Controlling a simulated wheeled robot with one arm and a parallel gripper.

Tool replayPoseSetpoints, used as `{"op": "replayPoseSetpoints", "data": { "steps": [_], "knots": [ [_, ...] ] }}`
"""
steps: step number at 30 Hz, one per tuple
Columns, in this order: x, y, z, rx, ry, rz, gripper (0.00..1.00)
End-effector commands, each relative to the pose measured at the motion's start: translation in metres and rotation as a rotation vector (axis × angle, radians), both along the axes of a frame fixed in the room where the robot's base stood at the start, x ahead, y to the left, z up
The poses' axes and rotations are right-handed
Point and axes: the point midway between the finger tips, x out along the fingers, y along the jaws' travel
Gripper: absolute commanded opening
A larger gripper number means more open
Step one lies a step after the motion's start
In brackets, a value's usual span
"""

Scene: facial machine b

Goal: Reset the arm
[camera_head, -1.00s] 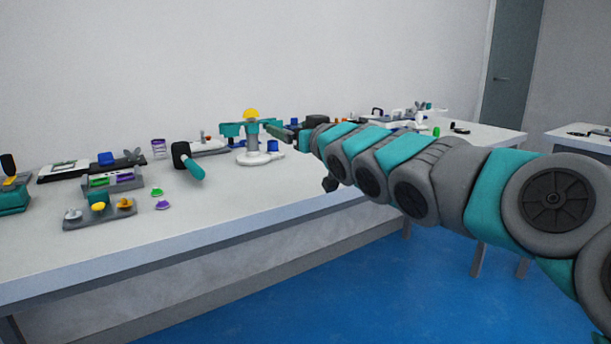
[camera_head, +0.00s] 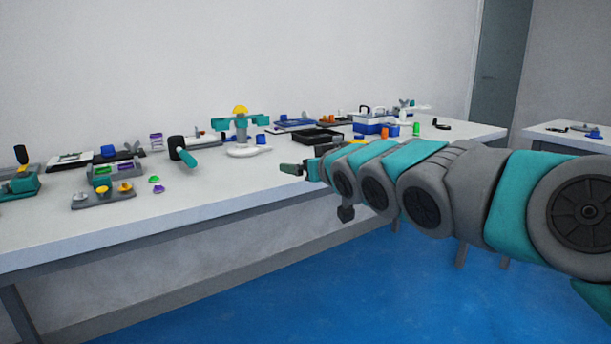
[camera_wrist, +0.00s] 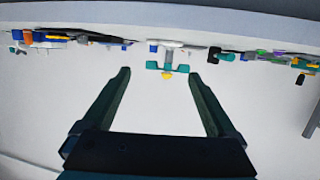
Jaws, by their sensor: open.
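My gripper (camera_head: 292,169) is at the end of my arm, above the front part of the white table (camera_head: 222,188) in the head view. In the wrist view my gripper (camera_wrist: 158,98) shows two dark green fingers spread apart with nothing between them. The wrist picture looks upside down, with the table's objects along its top. A white stand with teal arms and a yellow top (camera_head: 240,130) stands on the table beyond the fingers. It also shows in the wrist view (camera_wrist: 168,62), ahead of the gap and apart from the fingers.
A black and teal hammer-like tool (camera_head: 182,151), a grey holder with coloured knobs (camera_head: 103,197) and a black tray (camera_head: 317,137) lie on the table. A blue box (camera_head: 376,128) stands farther right. The table's front strip is clear. Another table (camera_head: 570,137) is at right.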

Motion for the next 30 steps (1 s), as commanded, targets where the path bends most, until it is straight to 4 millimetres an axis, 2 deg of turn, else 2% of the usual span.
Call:
{"op": "replayPoseSetpoints", "data": {
  "steps": [5,8,11,15,17,21,24,27,30],
  "knots": [
    [-0.029,-0.023,-0.041,-0.076,0.14,-0.056,0.93],
    [-0.053,-0.04,-0.075,-0.129,0.248,-0.093,0.93],
    [-0.087,-0.062,-0.112,-0.189,0.384,-0.141,0.93],
    [-0.157,-0.098,-0.172,-0.273,0.621,-0.212,0.93],
    [-0.189,-0.112,-0.194,-0.301,0.723,-0.239,0.93],
    [-0.272,-0.139,-0.237,-0.343,0.967,-0.298,0.93],
    [-0.332,-0.149,-0.259,-0.349,1.137,-0.327,0.93],
    [-0.382,-0.153,-0.273,-0.34,1.277,-0.346,0.93],
    [-0.418,-0.152,-0.281,-0.326,1.379,-0.355,0.93]
  ]
}}
